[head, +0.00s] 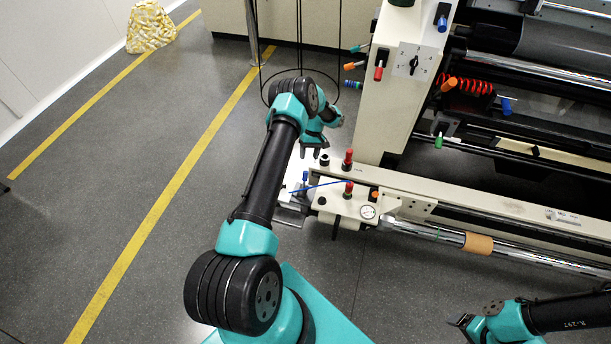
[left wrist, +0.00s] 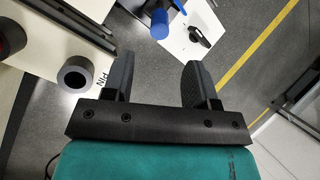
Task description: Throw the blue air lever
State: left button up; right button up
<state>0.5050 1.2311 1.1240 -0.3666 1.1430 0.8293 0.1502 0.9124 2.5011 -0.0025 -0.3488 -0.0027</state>
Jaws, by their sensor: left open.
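The small blue lever (head: 305,177) stands upright on the pale machine end, beside a thin blue line. In the left wrist view a blue cylindrical knob (left wrist: 160,24), which looks like this lever, shows beyond the fingertips, apart from them. My left gripper (head: 311,152) points down a little behind the lever in the head view. Its two dark fingers are apart with nothing between them, as the left wrist view (left wrist: 157,70) also shows. My right gripper (head: 463,322) is low at the right, away from the machine end; its jaw gap is unclear.
Two red knobs (head: 347,159) and a round gauge (head: 368,212) sit near the lever. A machine column (head: 405,85) with coloured handles rises behind. A white plate with a black handle (left wrist: 198,37) shows in the left wrist view. Open floor (head: 120,190) lies left.

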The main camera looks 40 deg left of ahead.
aim_at(306, 172)
pick_arm(q)
jog(key=x, duration=1)
jog(key=shift+s+f, duration=0.1)
jog(key=shift+f, duration=0.1)
grip_shut()
